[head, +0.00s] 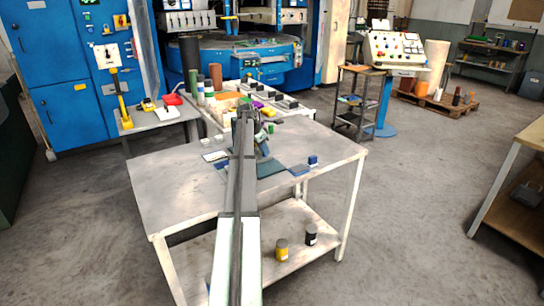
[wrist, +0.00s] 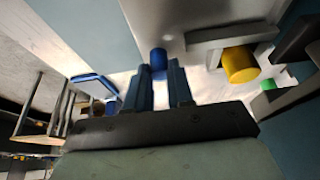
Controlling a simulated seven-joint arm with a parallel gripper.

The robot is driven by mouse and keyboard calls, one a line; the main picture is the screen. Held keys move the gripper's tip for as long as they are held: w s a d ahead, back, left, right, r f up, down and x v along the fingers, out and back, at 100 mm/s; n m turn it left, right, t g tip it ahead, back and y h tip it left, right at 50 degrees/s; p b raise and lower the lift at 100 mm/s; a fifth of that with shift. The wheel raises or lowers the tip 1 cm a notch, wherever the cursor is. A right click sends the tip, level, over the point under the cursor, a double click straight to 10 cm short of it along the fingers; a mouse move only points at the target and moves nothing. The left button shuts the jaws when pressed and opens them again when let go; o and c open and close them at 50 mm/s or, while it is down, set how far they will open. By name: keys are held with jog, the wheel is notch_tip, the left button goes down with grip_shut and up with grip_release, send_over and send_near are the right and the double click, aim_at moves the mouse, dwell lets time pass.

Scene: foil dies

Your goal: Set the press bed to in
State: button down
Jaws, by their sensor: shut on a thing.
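My gripper (wrist: 160,78) is shut on a blue round knob (wrist: 158,58), which shows between its fingertips in the wrist view. To the right, a yellow cylinder (wrist: 240,64) sits by a grey bracket (wrist: 215,38), apart from the fingers. A small green piece (wrist: 267,85) is further right. In the head view, the small press on the table is mostly hidden behind my arm. A flat blue-grey plate (head: 271,169) shows just right of my arm and may be part of the press. I cannot tell how far in or out the bed stands.
The grey worktable (head: 175,190) is clear at left and front. A blue block (head: 313,160) and a flat blue piece (head: 299,170) lie right of the plate; a pale pad (head: 214,156) lies left. Behind stands a bench with crowded bottles and blocks (head: 225,100).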

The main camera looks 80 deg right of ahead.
jog(key=shift+w+d, duration=0.8)
jog(key=c, duration=1)
grip_release()
jog(key=v, duration=1.4)
